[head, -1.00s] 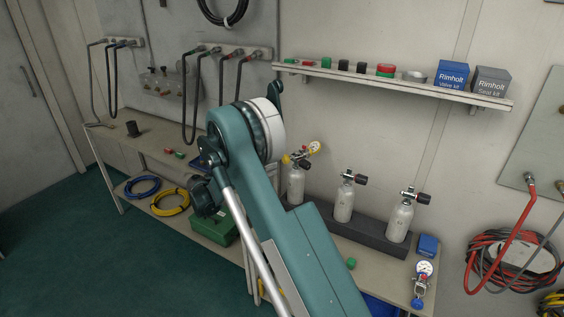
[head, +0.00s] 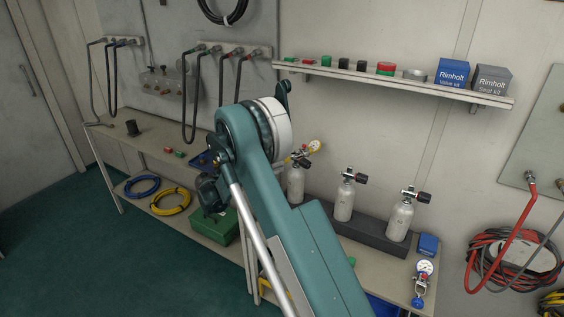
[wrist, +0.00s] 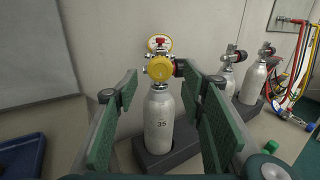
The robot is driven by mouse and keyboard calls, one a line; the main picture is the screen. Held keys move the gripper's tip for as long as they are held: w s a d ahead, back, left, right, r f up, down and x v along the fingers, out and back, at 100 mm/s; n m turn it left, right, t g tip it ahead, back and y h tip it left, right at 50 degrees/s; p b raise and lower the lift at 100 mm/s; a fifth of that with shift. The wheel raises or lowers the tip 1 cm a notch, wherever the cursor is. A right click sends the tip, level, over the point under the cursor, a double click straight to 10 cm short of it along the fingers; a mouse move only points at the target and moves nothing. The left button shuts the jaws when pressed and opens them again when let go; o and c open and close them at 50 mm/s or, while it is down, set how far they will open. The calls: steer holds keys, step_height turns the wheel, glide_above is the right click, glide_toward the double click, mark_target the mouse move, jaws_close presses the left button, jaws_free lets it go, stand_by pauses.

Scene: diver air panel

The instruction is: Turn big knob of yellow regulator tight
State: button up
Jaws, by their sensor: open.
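The yellow regulator (wrist: 160,69) sits on top of a grey cylinder (wrist: 159,120) in the wrist view. Its big round yellow knob faces me, and a yellow-rimmed gauge (wrist: 159,43) stands behind and above it. A dark valve knob (wrist: 180,68) is at its right. My gripper (wrist: 160,92) is open and empty, with its green pads on either side of the cylinder in the picture. The knob shows between and slightly above the fingertips, apart from them. In the head view the gauge (head: 315,147) shows, but my arm hides most of the regulator.
Two more cylinders (head: 344,203) (head: 400,220) with valves stand to the right in the dark rack (head: 372,238). A blue-and-white regulator (head: 422,275) lies at the bench's right end. A shelf (head: 400,85) with caps and boxes is on the wall above.

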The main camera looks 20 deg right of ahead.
steer(key=shift+b+x, duration=0.3)
steer(key=shift+x, duration=1.85)
steer(key=c, duration=0.9)
